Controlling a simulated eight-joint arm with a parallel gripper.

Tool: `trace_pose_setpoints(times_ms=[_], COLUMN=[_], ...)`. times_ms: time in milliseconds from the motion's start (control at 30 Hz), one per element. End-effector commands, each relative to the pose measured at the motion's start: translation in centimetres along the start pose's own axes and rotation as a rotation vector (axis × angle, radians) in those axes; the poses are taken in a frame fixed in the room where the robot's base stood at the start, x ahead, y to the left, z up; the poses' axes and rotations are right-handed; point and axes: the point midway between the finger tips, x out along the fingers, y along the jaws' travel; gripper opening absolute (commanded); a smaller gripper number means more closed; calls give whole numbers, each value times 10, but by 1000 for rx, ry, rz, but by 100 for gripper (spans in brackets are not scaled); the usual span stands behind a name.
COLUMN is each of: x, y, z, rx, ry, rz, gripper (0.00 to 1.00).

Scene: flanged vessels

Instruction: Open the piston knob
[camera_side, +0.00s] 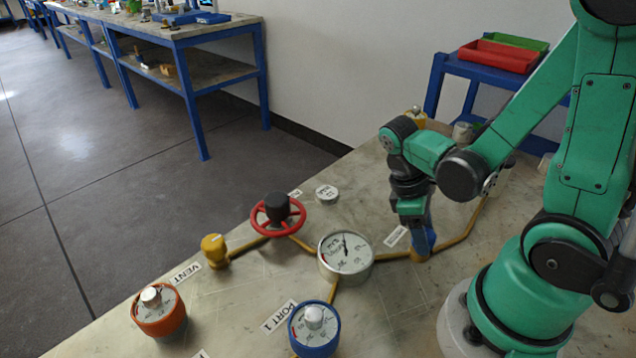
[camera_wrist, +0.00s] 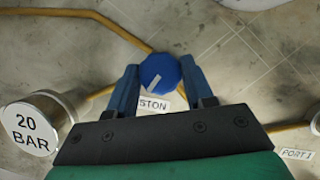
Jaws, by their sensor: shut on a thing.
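The piston knob (camera_wrist: 165,66) is a blue, many-sided knob with a pale pointer line, sitting on a yellow pipe. It shows in the wrist view beside a label (camera_wrist: 154,104) whose visible letters read "STON". My gripper (camera_wrist: 160,74) has its two blue fingers on either side of the knob and is shut on it. In the side view my gripper (camera_side: 421,245) points down at the yellow pipe, right of the gauge; there its fingers hide most or all of the knob.
A white gauge (camera_side: 346,254) stands left of my gripper, with a red handwheel (camera_side: 279,212) beyond. Blue (camera_side: 314,328) and orange (camera_side: 159,310) round gauges stand nearer the front. A "20 BAR" cylinder (camera_wrist: 35,130) is close on the wrist view's left.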

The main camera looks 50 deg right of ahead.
Motion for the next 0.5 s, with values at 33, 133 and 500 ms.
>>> trace_pose_setpoints(times_ms=[33,133,500], x=[0,0,0], y=[1,1,2], z=[-1,-1,0], rx=[42,129,455], ry=[3,3,4], rz=[-19,-56,-191], gripper=[0,0,0])
